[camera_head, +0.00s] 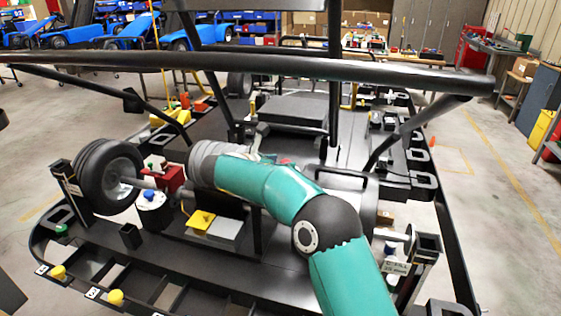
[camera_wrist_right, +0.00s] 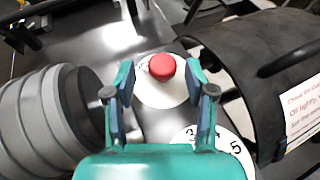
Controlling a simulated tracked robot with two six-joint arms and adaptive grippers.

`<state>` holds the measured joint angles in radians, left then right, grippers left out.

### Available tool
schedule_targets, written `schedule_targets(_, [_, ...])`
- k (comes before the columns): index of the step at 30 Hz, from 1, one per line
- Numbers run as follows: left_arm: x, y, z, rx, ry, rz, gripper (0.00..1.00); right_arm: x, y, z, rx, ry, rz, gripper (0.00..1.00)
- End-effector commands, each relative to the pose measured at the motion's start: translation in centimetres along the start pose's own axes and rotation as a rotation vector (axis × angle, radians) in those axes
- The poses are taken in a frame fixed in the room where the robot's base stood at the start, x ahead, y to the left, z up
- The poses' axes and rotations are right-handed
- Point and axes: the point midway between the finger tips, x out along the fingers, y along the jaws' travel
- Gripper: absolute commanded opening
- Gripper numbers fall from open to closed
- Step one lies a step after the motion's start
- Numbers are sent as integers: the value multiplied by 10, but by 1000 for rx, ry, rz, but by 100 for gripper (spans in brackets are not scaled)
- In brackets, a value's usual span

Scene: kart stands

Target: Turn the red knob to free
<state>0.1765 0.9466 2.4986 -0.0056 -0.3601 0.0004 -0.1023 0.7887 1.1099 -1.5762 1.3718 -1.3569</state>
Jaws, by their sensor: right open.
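The red knob (camera_wrist_right: 162,66) is round and sits on a white round plate (camera_wrist_right: 160,94) in the right wrist view. My right gripper (camera_wrist_right: 160,71) is open, with one teal finger on each side of the knob. I see a gap on both sides, but I cannot tell whether the fingertips are down at the knob's height. No marking for free is legible. In the head view my right arm comes in from the bottom right and reaches left over the kart stand, and its gripper is mostly hidden there. My left gripper is not in view.
A grey ribbed cylinder (camera_wrist_right: 52,120) stands left of my gripper. A black drum (camera_wrist_right: 250,75) with a red-lettered label is close on the right. A white numbered dial (camera_wrist_right: 218,142) lies near. In the head view a wheel (camera_head: 108,176) stands left and a long black bar (camera_head: 300,68) crosses above.

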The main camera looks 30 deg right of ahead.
Motion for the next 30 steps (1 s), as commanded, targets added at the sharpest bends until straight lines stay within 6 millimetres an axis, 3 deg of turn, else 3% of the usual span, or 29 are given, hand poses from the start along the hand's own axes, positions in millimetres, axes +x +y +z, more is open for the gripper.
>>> schedule_targets(4, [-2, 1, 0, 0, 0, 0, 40, 11, -1, 1, 2, 0, -1, 55])
schedule_targets(14, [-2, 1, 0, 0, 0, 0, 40, 13, 0, 1, 2, 0, 1, 55])
schedule_targets(24, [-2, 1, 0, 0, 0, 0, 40, 13, 0, 0, 1, 0, 1, 0])
schedule_targets(30, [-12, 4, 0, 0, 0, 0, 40, 12, 1, 3, 6, 1, -17, 0])
